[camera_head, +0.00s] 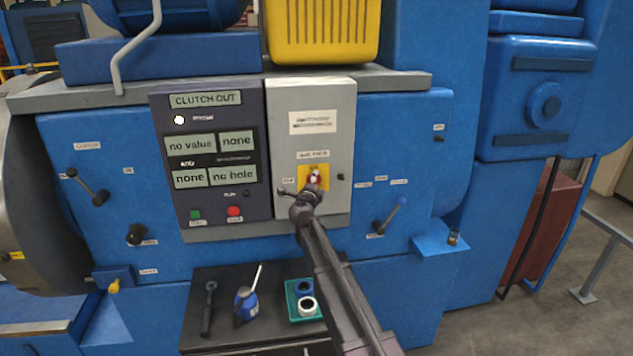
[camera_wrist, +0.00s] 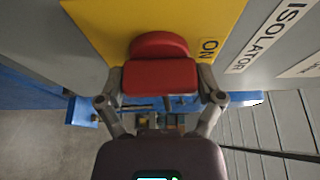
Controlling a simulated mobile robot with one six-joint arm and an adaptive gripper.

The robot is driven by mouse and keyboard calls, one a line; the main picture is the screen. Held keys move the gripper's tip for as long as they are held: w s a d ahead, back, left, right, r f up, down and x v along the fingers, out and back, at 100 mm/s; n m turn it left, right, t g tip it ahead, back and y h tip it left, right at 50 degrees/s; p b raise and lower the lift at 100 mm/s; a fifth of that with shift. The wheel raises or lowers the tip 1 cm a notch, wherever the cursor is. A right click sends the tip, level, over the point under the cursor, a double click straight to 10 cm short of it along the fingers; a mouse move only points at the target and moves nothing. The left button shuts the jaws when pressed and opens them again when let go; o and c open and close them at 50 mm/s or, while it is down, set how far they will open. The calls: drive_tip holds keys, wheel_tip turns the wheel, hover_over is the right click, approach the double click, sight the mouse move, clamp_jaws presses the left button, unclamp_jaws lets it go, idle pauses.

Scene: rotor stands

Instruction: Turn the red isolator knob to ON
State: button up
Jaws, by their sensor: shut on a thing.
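The red isolator knob (camera_wrist: 160,75) stands out from a yellow plate (camera_wrist: 100,25) in the wrist view. Its grip bar lies level across that picture, and the ON mark (camera_wrist: 208,48) is on the plate just to its right. My gripper (camera_wrist: 161,82) is shut on the bar, one finger on each side. In the head view my gripper (camera_head: 312,184) reaches the yellow plate (camera_head: 302,176) on the grey cabinet (camera_head: 310,95) and hides much of the knob. I cannot tell exactly where the knob points.
A dark display panel (camera_head: 210,105) stands left of the grey cabinet. A lever with a blue tip (camera_head: 390,215) is to the right.

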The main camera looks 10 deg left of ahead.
idle(0.4)
drive_tip(key=o, duration=0.9)
drive_tip(key=shift+c, duration=0.2)
drive_tip(key=shift+s, duration=0.1)
drive_tip(key=s+a, duration=0.1)
drive_tip(key=s, duration=1)
drive_tip(key=shift+s+a, duration=0.2)
drive_tip(key=shift+s, duration=0.2)
drive_tip(key=shift+d+f, duration=0.1)
